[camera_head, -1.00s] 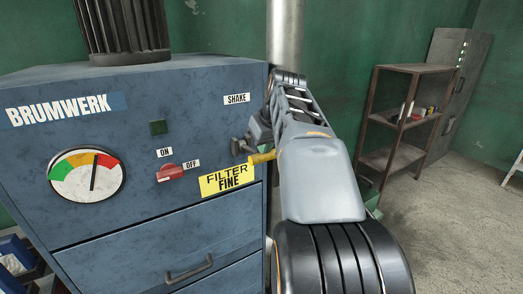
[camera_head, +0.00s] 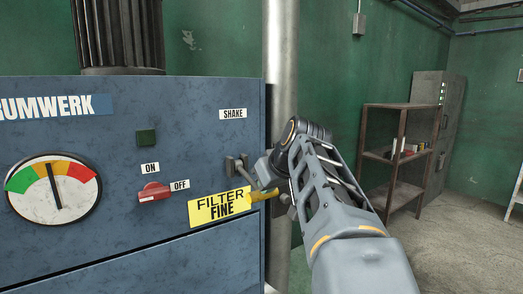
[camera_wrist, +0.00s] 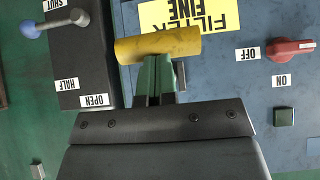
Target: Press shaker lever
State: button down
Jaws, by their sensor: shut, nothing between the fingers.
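The shaker lever's yellow handle (camera_head: 262,195) sits at the right edge of the blue machine, below the SHAKE label (camera_head: 233,114) and beside the upper right corner of the yellow FILTER FINE label (camera_head: 218,207). In the upside-down wrist view the handle (camera_wrist: 158,46) lies crosswise at the fingertips. My gripper (camera_wrist: 155,68) is shut with nothing between its green fingers. Its tips meet the handle's edge in the picture; I cannot tell how firmly they touch. In the head view the gripper is small and partly hidden by my wrist.
The machine front carries a gauge (camera_head: 54,189) and a red ON/OFF knob (camera_head: 154,192). In the wrist view a blue-knobbed lever (camera_wrist: 32,29) stands by SHUT, HALF and OPEN labels. A grey pipe (camera_head: 281,60) rises behind. A shelf (camera_head: 398,155) stands farther right over open floor.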

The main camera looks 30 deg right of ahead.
jog(key=shift+f, duration=0.35)
jog(key=shift+r, duration=0.1)
jog(key=w+r+p+v, duration=0.1)
jog(key=p+v, duration=0.2)
jog(key=v, duration=1)
jog(key=shift+r+p, duration=0.3)
jog(key=shift+r, duration=0.05)
jog(key=shift+w, duration=0.15)
dwell(0.4)
